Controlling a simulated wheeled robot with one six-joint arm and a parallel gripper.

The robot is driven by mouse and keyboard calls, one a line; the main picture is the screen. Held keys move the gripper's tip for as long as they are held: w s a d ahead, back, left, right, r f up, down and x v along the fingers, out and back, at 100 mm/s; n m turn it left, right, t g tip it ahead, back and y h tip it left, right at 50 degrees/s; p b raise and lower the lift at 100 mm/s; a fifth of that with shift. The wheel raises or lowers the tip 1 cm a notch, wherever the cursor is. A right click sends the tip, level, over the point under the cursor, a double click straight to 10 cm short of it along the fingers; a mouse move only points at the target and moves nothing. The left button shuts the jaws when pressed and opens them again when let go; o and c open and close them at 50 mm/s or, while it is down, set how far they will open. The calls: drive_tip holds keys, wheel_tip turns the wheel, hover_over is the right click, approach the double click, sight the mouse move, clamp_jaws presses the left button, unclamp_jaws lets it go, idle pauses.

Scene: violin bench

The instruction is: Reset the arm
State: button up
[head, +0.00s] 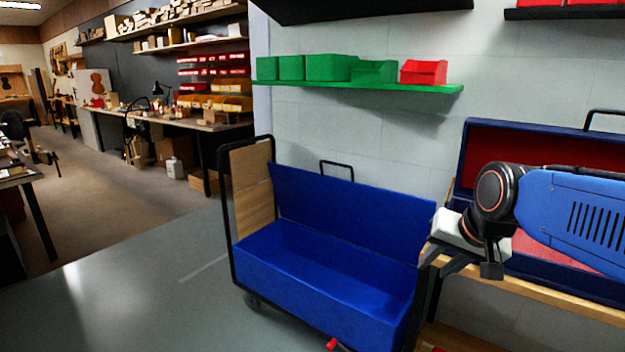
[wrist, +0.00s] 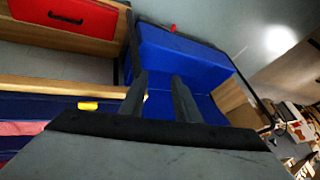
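My gripper (head: 440,260) is at the right of the head view, at the end of my blue arm, beside the right end of a blue open-lidded bin on a black-framed cart (head: 320,275). In the wrist view my gripper's two dark fingers (wrist: 159,82) stand apart with nothing between them, so it is open and empty. The blue bin also shows beyond the fingers in the wrist view (wrist: 185,60). My gripper touches nothing that I can see.
An open navy case with red lining (head: 570,135) lies on a wooden bench (head: 570,302) behind my arm. A green shelf (head: 380,87) with green and red bins is on the wall. The grey floor (head: 150,290) left of the cart is clear.

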drive_tip(key=s+d+f+n, duration=0.1)
drive_tip(key=s+f, duration=0.3)
drive_tip(key=s, duration=0.4)
drive_tip(key=s+d+f+n+g+h, duration=0.1)
drive_tip(key=s+d+f+n, duration=0.1)
drive_tip(key=s+f, duration=0.3)
drive_tip(key=s+n, duration=0.1)
drive_tip(key=s, duration=0.2)
drive_tip(key=shift+f, duration=0.25)
